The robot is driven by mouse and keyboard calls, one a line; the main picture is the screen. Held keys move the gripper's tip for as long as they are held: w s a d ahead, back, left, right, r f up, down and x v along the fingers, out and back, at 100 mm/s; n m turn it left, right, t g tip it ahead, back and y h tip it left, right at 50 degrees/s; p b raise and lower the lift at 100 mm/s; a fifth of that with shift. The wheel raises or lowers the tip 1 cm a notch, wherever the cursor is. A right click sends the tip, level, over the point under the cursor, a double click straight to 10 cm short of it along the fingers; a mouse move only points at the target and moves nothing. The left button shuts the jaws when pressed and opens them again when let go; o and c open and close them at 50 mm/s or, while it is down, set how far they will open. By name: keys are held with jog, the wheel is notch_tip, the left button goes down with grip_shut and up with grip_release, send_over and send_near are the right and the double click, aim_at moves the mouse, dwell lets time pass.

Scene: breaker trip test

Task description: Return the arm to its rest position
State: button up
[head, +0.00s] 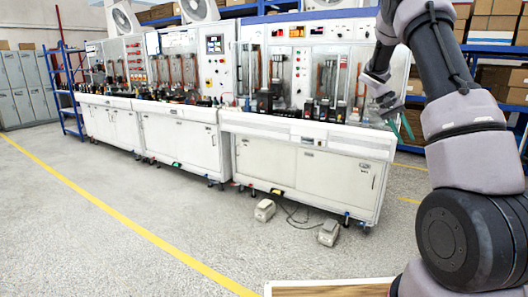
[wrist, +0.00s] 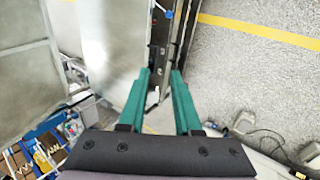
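My arm rises along the right side of the head view and bends down at the top. My gripper (head: 401,128) hangs at the right end of the nearest test bench (head: 300,170); its green fingers show against the bench's end. Whether it touches the bench cannot be told from this view. In the wrist view my gripper (wrist: 160,75) has its two green fingers apart, with a clear gap and nothing held between them. Beyond the fingers are a pale panel and a narrow dark strip with small parts.
Two more benches (head: 180,140) continue to the left. Two beige boxes (head: 265,210) with cables lie on the floor in front. A blue rack (head: 65,95) and grey lockers (head: 22,88) stand far left. Shelves with cartons (head: 495,22) stand behind my arm. Floor at left is open.

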jog(key=s+a+r+n+t+y, duration=0.1)
jog(key=s+a+r+t+y, duration=0.25)
jog(key=s+a+r, duration=0.65)
jog(key=s+a+r+t+y, duration=0.35)
jog(key=s+a+r, duration=0.45)
jog(key=s, duration=0.4)
jog(key=s+a+f+t, duration=0.1)
jog(key=s+a+t, duration=0.2)
jog(key=s+a, duration=0.3)
jog(key=shift+s+n+y, duration=0.3)
jog(key=shift+s+y, duration=0.1)
jog(key=shift+s, duration=0.65)
jog(key=shift+f, duration=0.1)
